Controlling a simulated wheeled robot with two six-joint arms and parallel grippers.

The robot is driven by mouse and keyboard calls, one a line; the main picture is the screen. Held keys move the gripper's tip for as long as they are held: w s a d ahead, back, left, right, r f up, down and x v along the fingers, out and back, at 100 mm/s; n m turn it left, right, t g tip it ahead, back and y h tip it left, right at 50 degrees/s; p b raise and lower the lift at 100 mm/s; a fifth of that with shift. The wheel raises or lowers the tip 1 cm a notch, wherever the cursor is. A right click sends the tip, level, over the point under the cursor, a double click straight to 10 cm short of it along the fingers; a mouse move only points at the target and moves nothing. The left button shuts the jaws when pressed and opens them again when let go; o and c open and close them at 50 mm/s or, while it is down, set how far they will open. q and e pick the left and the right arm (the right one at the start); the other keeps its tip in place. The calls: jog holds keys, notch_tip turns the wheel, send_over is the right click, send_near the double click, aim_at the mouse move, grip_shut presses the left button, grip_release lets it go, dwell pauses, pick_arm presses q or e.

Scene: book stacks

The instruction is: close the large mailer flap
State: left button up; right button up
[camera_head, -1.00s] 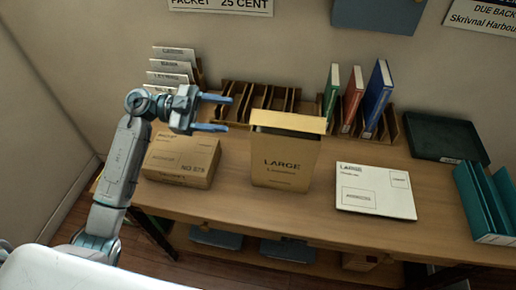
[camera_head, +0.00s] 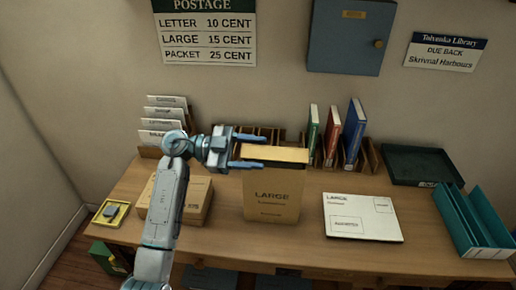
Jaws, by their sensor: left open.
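The large mailer (camera_head: 272,197) is a tan upright box marked LARGE, standing near the middle of the desk. Its paler flap (camera_head: 275,154) shows along the top edge; its exact angle is hard to tell. My left gripper (camera_head: 264,151) reaches in from the left, with its two blue fingers apart and pointing right. In the picture the fingers overlap the left part of the flap, and nothing shows held between them. I cannot tell whether they touch the flap. My right gripper is not in view.
A cardboard parcel (camera_head: 197,205) sits left of the mailer, partly behind my left arm. A white LARGE envelope (camera_head: 362,217) lies to the right. Books (camera_head: 332,132) stand in a wooden rack behind. A dark tray (camera_head: 420,165) and a teal holder (camera_head: 473,222) are at the right.

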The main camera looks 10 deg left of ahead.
pick_arm(q)
jog(key=shift+d, duration=0.55)
jog(key=shift+f, duration=0.1)
jog(key=c, duration=0.9)
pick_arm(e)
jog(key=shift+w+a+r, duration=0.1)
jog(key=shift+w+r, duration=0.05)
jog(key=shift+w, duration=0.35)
